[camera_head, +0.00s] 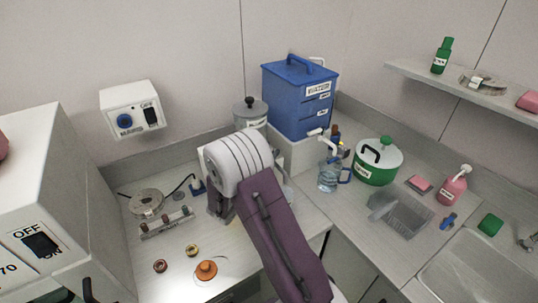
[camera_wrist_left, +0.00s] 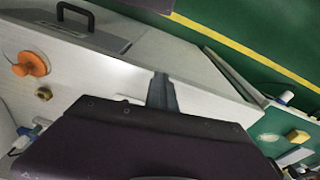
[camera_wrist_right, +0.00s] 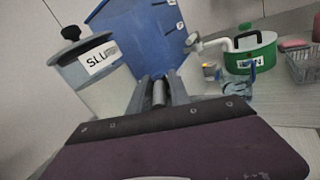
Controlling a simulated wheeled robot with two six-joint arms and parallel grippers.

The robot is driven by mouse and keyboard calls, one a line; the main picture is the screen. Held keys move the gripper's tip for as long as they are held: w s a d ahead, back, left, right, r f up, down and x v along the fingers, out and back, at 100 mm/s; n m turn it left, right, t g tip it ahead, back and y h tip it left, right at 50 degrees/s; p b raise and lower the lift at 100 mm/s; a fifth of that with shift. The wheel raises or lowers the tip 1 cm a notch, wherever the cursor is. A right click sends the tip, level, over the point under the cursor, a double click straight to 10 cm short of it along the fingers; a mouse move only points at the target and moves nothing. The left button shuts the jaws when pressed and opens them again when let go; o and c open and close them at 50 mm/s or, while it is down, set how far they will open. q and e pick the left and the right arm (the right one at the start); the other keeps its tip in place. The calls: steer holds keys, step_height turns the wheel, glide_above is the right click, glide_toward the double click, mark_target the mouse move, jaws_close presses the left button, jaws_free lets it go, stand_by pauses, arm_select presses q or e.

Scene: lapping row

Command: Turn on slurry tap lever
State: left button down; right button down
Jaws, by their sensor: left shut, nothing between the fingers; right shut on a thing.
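The slurry canister, a grey vessel with a black knob, stands at the back left of the blue water tank in the head view (camera_head: 250,113). Its label, partly readable, shows in the right wrist view (camera_wrist_right: 98,60). My right gripper (camera_wrist_right: 160,90) is shut on a thin grey bar, the slurry tap lever (camera_wrist_right: 158,93), in front of the canister and tank. My right arm hides the tap and these fingertips in the head view. My left gripper (camera_wrist_left: 162,88) is shut and empty in the left wrist view, and is not visible in the head view.
The blue water tank (camera_head: 286,98) stands on a block, with a clear jug (camera_head: 328,178) below its white tap. A green pot (camera_head: 377,163) stands to the right. An orange knob (camera_head: 206,269) and a round metal plate (camera_head: 146,203) are on the left counter.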

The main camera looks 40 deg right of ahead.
steer(key=shift+r, duration=0.1)
steer(key=c, duration=1.4)
jaws_free()
steer(key=v, duration=0.9)
steer(key=shift+b, duration=0.45)
steer(key=shift+s, duration=0.1)
